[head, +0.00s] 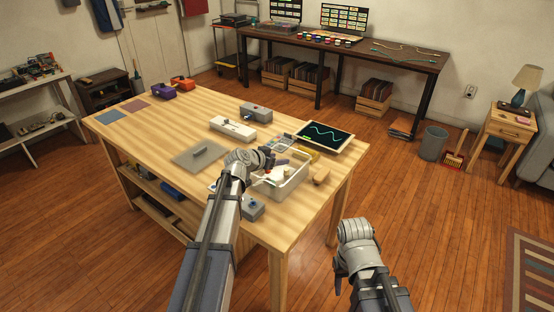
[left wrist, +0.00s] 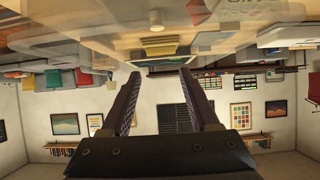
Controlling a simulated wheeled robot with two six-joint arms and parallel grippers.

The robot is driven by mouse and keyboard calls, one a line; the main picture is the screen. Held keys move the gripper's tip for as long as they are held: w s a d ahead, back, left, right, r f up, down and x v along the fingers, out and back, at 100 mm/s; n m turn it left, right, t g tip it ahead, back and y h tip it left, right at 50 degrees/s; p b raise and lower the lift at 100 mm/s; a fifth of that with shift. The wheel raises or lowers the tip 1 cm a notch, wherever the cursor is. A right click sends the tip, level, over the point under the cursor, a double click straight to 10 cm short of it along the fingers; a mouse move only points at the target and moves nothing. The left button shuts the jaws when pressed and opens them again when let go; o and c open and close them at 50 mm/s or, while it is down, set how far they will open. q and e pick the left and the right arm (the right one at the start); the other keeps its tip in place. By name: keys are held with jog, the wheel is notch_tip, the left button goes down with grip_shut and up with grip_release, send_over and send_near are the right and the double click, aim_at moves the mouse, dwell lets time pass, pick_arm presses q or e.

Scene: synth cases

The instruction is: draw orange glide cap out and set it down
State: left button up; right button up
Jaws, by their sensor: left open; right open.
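I cannot pick out the orange glide cap with certainty. A small orange-red spot (head: 267,184) shows in the clear bin (head: 292,189) among white and greenish things, too small to name. An orange block-like object (head: 182,84) sits at the far left of the wooden table. My left gripper (head: 279,157) is over the table by the bin's far left side. In the left wrist view, the left gripper (left wrist: 160,76) is open with nothing between its fingers. My right gripper (head: 338,278) is low, off the table's right front side, and open; its fingers are partly hidden.
The wooden table (head: 160,124) also bears a purple block (head: 163,91), a grey mat (head: 187,160), a white block (head: 232,128), a grey box (head: 256,112), a dark screen board (head: 325,136) and a blue-grey box (head: 251,208). Its left part is mostly clear.

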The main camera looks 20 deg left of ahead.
pick_arm(q)
jog(key=shift+s, duration=0.1)
jog(key=p+v, duration=0.3)
jog(key=v, duration=0.4)
jog(key=shift+s+r+p, duration=0.2)
jog(key=shift+s+p, duration=0.05)
jog(key=shift+p, duration=0.15)
jog(key=shift+a, duration=0.1)
